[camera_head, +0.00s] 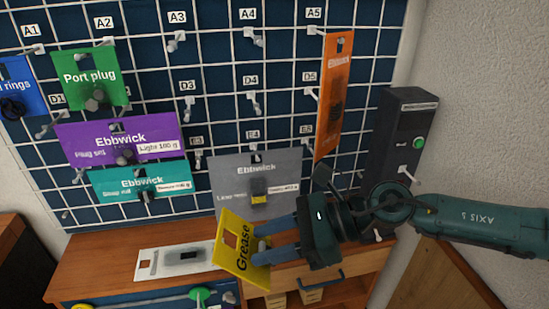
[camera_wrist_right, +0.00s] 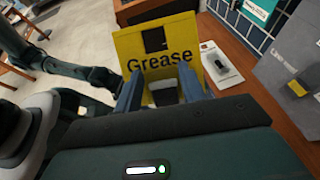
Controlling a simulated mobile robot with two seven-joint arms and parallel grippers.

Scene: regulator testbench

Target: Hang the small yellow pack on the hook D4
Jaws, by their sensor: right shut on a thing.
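The small yellow pack (camera_head: 241,251), marked "Grease", is held tilted in front of the pegboard's lower edge, over the bench. My right gripper (camera_head: 262,243) is shut on it by its right side. In the right wrist view the yellow pack (camera_wrist_right: 156,50) stands between the fingers of my right gripper (camera_wrist_right: 158,90), with its square hole at the far end. Hook D4 (camera_head: 254,103) is on the blue grid board, above and apart from the pack, and nothing hangs on it. My left gripper is not in view.
A grey Ebbwick pack (camera_head: 228,180) hangs at E4, below D4. An orange pack (camera_head: 334,100) hangs to the right of D4, turned edge-on. Purple (camera_head: 90,140) and teal (camera_head: 110,181) packs hang at left. A white pack (camera_head: 158,262) lies on the wooden bench (camera_head: 90,265). A dark box (camera_head: 395,130) stands at right.

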